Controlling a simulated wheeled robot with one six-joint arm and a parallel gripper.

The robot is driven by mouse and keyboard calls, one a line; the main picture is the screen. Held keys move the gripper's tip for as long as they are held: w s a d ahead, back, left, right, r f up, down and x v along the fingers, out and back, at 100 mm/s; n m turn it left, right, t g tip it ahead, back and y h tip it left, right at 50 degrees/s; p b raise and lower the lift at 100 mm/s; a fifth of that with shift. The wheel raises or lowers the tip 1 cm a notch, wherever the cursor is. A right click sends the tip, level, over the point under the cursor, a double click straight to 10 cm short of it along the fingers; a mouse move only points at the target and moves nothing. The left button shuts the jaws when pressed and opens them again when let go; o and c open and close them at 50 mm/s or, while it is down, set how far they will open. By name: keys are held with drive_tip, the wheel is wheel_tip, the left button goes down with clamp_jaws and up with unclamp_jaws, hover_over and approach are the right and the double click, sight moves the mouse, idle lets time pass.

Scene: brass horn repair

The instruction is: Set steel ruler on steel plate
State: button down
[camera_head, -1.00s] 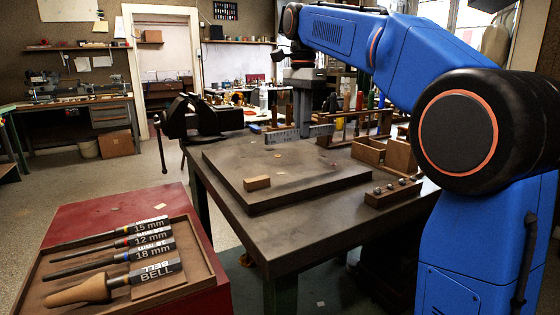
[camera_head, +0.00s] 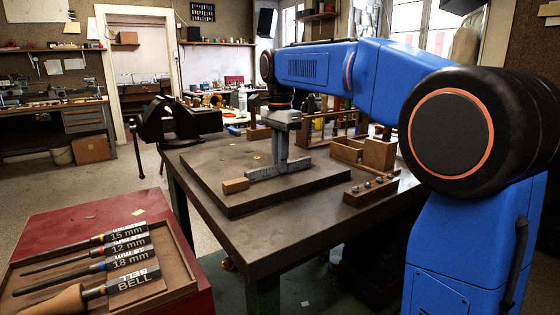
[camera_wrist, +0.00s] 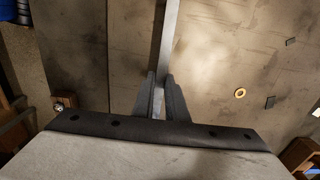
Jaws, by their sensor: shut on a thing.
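The steel ruler (camera_head: 264,173) is a thin grey strip standing on its edge, low over the steel plate. My gripper (camera_head: 281,166) points down and is shut on it near its middle. In the wrist view the ruler (camera_wrist: 171,35) runs up the picture from between the fingers of my gripper (camera_wrist: 161,82). The steel plate (camera_head: 285,192) is a broad dark slab on the bench; its surface also fills most of the wrist view (camera_wrist: 105,60). I cannot tell whether the ruler's lower edge touches the plate.
A brass ring (camera_wrist: 240,93) lies on the plate. A wooden holder (camera_head: 369,190) and open wooden boxes (camera_head: 347,149) stand right of the plate. A vise (camera_head: 180,121) is behind left.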

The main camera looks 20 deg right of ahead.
drive_tip(key=shift+f, duration=0.1)
drive_tip(key=c, duration=1.8)
unclamp_jaws()
drive_tip(key=shift+o, duration=0.2)
wheel_tip(320, 180, up, 12)
drive_tip(key=shift+s, duration=0.1)
